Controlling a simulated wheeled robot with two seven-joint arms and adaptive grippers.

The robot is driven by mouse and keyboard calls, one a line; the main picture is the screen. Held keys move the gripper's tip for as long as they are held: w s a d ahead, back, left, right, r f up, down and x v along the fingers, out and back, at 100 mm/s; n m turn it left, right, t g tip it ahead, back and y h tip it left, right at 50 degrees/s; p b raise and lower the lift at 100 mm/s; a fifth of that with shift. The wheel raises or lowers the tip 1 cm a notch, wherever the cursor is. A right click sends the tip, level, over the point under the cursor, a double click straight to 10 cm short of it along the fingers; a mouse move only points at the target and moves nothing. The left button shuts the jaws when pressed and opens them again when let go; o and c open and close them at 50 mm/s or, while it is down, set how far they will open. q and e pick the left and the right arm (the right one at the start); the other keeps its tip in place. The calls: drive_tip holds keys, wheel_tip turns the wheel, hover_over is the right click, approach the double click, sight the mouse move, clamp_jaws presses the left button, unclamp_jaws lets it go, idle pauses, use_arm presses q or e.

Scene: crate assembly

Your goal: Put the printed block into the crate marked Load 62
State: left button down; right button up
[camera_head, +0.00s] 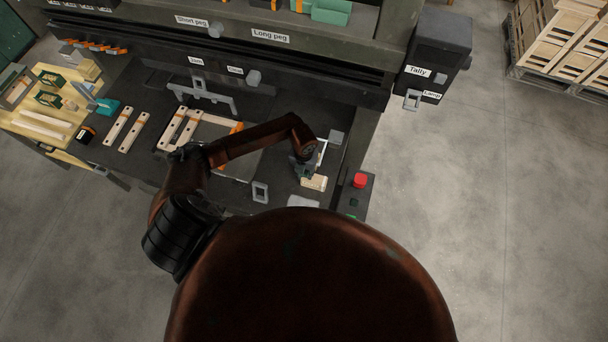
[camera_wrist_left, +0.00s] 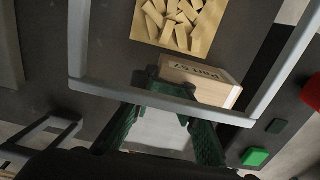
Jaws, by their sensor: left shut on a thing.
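A pale wooden block (camera_head: 315,183) with dark print on one side is at my left gripper's fingertips, over the dark bench. The left wrist view shows the printed block (camera_wrist_left: 205,82) tilted, its print too slanted to read surely. My left gripper (camera_head: 306,172) is shut on it; its green fingers (camera_wrist_left: 168,100) meet its near left part, partly hidden behind a grey bar. I cannot read the marking Load 62 anywhere, so I cannot tell which crate bears it. My right gripper is not in view.
A grey frame (camera_wrist_left: 77,40) crosses close before the wrist camera. Beyond it lies a tan square (camera_wrist_left: 142,22) with several wooden pieces. A red button (camera_head: 360,180) is right of the block. Wooden strips (camera_head: 133,131) lie left. Stacked wooden crates (camera_head: 560,40) stand at far right; the floor between is clear.

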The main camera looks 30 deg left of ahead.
use_arm(q)
wheel_tip(320, 180, up, 17)
drive_tip(key=b, duration=0.1)
drive_tip(key=shift+w+r, duration=0.15)
drive_tip(key=shift+w, duration=0.05)
idle(0.4)
drive_tip(key=c, duration=0.6)
unclamp_jaws()
drive_tip(key=shift+o, duration=0.2)
